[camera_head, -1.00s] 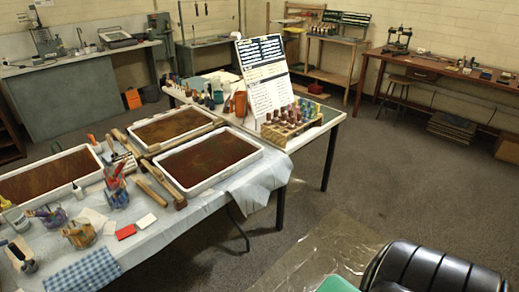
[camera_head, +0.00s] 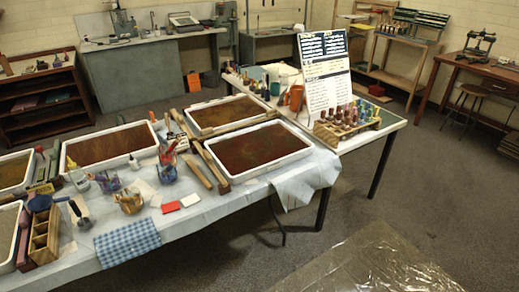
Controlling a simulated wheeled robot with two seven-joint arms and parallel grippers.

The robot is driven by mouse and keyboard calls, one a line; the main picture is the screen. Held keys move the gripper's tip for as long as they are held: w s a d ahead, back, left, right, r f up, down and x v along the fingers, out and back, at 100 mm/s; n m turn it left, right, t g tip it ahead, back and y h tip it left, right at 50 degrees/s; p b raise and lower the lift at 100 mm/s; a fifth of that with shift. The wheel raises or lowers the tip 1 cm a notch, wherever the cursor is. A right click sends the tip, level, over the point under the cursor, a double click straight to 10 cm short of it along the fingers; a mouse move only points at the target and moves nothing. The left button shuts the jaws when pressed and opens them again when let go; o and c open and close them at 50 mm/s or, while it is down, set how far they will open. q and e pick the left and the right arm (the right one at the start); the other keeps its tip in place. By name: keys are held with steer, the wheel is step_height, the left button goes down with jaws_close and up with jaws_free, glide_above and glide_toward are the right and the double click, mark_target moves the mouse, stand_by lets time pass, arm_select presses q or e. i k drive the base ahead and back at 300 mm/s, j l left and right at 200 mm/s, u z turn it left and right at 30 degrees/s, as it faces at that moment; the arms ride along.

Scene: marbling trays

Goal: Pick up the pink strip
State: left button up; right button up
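A long, narrow mauve-pink strip (camera_head: 23,238) lies at the far left of the table, between a white-rimmed tray (camera_head: 6,262) and a wooden rack (camera_head: 46,236). It is small in the view, and I cannot be sure that it is the pink strip. A small red block (camera_head: 170,207) lies near the table's front edge, beside a white block (camera_head: 190,199). Neither of my grippers is in view.
Several trays of dark liquid stand on the long table, including one at the right (camera_head: 258,147). Jars, a blue pan (camera_head: 42,202) and a checked cloth (camera_head: 127,242) crowd its front left. Floor at the right is open, with a clear plastic sheet (camera_head: 365,265).

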mark_target(25, 219)
steer(key=u, duration=2.1)
steer(key=l+u, duration=0.15)
steer(key=l, duration=0.6)
steer(key=k+l+u, duration=0.15)
steer(key=l, duration=0.6)
